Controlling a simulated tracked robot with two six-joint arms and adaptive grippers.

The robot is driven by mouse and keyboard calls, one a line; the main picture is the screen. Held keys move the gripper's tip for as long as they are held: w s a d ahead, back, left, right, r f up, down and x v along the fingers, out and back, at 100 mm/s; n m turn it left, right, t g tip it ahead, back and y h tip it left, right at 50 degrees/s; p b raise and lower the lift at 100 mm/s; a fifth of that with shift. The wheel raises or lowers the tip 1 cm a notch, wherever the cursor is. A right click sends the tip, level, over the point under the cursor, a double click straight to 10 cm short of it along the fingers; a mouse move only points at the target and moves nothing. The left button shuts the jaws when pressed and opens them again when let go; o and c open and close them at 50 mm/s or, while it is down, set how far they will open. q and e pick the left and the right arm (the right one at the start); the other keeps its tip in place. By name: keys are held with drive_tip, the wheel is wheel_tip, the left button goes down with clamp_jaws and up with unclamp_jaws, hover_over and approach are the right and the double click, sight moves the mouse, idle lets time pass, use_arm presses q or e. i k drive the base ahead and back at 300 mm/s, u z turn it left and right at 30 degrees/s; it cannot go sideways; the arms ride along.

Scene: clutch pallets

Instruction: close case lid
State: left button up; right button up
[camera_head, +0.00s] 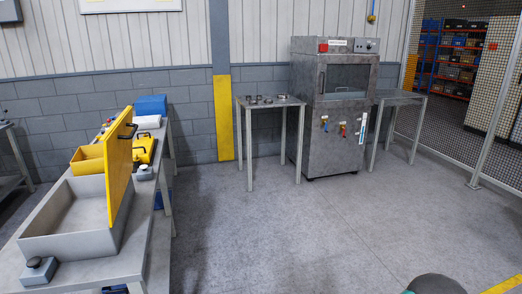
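A grey case (72,246) stands on the long bench at the left, open at the top and showing a bare inside. A yellow lid (118,176) stands nearly upright at the case's right side. A black handle (128,130) is near the lid's top. The lid's lower edge meets the case's right side; the hinge itself is not clear. Neither of my grippers is in view.
On the grey bench (124,267) are a yellow tray (87,166), a second yellow case (146,147), a blue box (151,105) and small grey devices (38,268). A grey oven-like cabinet (336,130) stands between two small tables. The middle floor is clear.

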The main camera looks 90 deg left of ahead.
sight(117, 139)
drive_tip(key=z, duration=0.4)
drive_tip(key=i, duration=0.45)
drive_tip(key=u, duration=2.05)
drive_tip(key=i, duration=0.25)
drive_tip(key=u, duration=2.3)
drive_tip(key=k, duration=0.45)
drive_tip(key=u, duration=0.35)
drive_tip(key=i, duration=1.5)
drive_tip(key=z, duration=0.4)
